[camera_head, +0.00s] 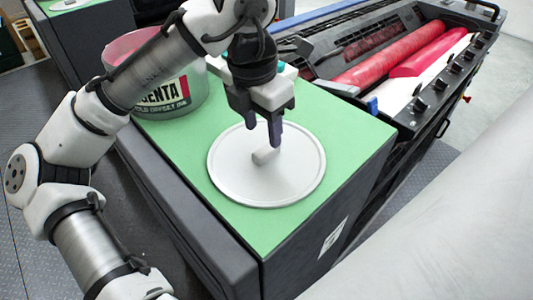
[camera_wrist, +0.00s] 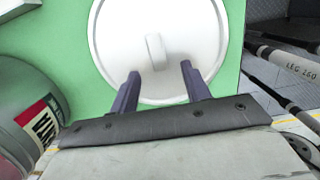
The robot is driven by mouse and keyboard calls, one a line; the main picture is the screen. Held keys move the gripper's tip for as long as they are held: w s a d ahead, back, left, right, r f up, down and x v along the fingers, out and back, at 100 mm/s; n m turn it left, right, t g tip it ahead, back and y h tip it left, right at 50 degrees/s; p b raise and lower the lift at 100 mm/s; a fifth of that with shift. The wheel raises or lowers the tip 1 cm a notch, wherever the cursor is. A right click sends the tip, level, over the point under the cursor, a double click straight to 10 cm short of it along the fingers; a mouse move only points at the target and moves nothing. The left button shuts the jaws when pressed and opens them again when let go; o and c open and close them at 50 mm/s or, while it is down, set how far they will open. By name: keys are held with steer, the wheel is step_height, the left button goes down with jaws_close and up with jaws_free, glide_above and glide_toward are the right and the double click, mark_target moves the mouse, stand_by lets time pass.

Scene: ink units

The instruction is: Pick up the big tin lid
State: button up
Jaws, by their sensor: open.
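The big tin lid (camera_head: 235,180) is a round, pale grey-white disc with a raised rim and a short bar-like handle (camera_head: 265,157) at its middle. It lies flat on the green top of a dark cabinet. In the wrist view the lid (camera_wrist: 115,40) fills the upper middle, with its handle (camera_wrist: 156,50) upright in the picture. My gripper (camera_head: 262,136) points down above the lid, close to the handle. In the wrist view its two dark fingers (camera_wrist: 160,82) are apart, with nothing between the tips, and the handle shows just beyond them.
A magenta ink tin (camera_head: 172,95) stands on the green top (camera_head: 345,130) left of the lid; it also shows in the wrist view (camera_wrist: 30,125). A press with red rollers (camera_head: 395,55) is at the upper right. Green surface is free right of the lid.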

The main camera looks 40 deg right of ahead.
mark_target(266, 148)
steer(key=shift+w+d+f+p, duration=0.1)
steer(key=shift+d+f+p, duration=0.1)
steer(key=shift+f, duration=0.8)
steer(key=shift+w+d+f+p, duration=0.1)
steer(key=shift+d+f+p, duration=0.1)
steer(key=shift+f, duration=0.75)
steer(key=shift+w+d+f+p, duration=0.1)
steer(key=shift+d+f+p, duration=0.1)
steer(key=shift+f, duration=0.8)
steer(key=shift+c, duration=0.5)
jaws_close()
